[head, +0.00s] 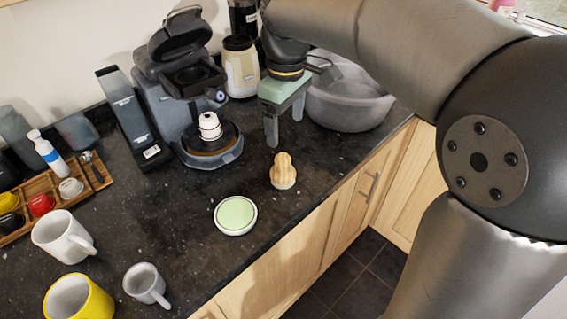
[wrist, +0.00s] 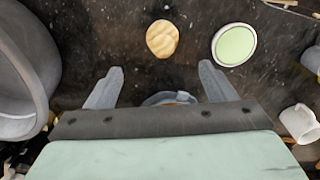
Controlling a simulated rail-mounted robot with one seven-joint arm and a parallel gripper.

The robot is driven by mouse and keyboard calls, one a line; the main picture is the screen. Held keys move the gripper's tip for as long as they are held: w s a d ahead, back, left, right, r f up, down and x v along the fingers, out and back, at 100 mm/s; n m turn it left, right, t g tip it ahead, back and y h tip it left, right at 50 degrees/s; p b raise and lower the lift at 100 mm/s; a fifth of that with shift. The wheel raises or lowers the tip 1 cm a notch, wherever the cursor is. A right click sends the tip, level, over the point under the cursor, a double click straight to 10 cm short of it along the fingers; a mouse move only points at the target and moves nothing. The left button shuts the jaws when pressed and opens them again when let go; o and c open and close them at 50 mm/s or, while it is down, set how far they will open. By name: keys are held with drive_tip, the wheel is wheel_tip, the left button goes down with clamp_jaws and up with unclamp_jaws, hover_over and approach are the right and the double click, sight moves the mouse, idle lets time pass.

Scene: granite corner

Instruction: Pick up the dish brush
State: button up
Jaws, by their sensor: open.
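The dish brush (head: 283,171) has a knobbed wooden top and stands on the dark granite counter near its front edge. In the wrist view the brush (wrist: 162,39) shows as a round wooden knob, beyond my fingertips and roughly centred between them. My gripper (head: 285,128) is above the counter behind the brush, fingers pointing down, apart from it. In the wrist view my gripper (wrist: 160,83) has its two fingers spread wide with nothing between them.
A round dish with a green centre (head: 236,214) lies beside the brush. A coffee machine (head: 190,95) stands to the left, and a grey basin (head: 349,96) stands behind on the right. Mugs (head: 64,237) are at the front left. The counter around the brush is clear.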

sight(284, 171)
wheel_tip(284, 171, down, 14)
drive_tip(key=shift+s+a+f, duration=0.1)
drive_tip(key=shift+s+a, duration=0.05)
drive_tip(key=c, duration=1.1)
